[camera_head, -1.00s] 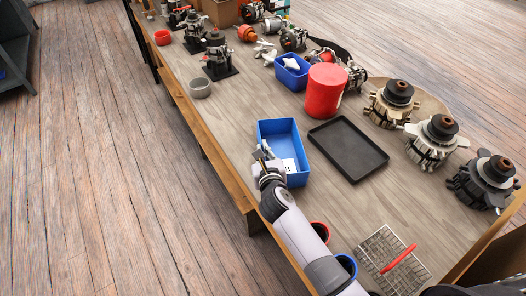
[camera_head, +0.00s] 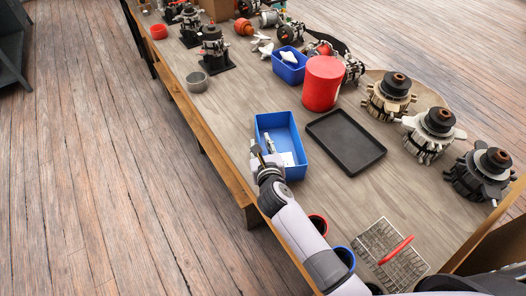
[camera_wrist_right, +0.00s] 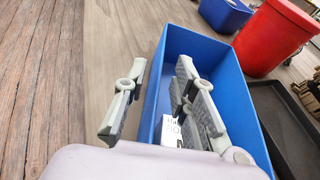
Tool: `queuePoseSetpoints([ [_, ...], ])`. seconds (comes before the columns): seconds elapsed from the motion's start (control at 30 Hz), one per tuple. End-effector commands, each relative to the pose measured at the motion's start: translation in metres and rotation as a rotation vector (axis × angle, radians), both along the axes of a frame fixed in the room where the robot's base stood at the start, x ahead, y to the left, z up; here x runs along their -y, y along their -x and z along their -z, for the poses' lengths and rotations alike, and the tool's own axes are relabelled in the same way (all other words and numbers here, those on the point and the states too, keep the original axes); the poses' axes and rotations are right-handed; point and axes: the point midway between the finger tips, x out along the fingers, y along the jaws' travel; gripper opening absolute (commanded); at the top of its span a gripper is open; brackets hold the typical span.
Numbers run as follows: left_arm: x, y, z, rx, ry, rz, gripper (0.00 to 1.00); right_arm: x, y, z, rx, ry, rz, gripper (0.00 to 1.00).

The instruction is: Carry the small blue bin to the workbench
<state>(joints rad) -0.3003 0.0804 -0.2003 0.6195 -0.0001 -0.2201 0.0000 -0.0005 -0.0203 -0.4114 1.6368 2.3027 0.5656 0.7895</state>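A blue open-topped bin (camera_head: 296,142) with a white label inside stands on the wooden table and also shows in the right wrist view (camera_wrist_right: 232,95). A second, smaller-looking blue bin (camera_head: 290,73) holding a white part stands farther back. My right gripper (camera_head: 263,155) is at the nearer bin's left wall, close to its near corner. In the right wrist view my right gripper (camera_wrist_right: 160,80) is open. One finger is outside the left wall and the other inside the bin, with a gap beside the wall. My left gripper is not in view.
A black tray (camera_head: 346,141) lies just right of the nearer bin, with a red canister (camera_head: 323,84) behind. Several alternators (camera_head: 430,134) stand at the right. Wooden floor (camera_head: 110,190) is open left of the table.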

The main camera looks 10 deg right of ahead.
Motion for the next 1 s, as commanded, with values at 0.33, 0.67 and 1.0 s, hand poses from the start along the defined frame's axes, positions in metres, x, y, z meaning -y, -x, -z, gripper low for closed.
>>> queuePoseSetpoints([
  [0.33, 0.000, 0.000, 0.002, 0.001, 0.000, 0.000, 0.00, -0.001, 0.065, -0.018, -0.003, -0.001, -0.002, 0.25],
  [0.67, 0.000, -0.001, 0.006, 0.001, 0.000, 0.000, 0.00, -0.002, 0.108, -0.033, -0.002, 0.000, -0.001, 0.25],
  [1.0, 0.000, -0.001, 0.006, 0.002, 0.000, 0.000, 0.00, -0.002, 0.110, -0.035, -0.001, 0.001, 0.000, 0.25],
])
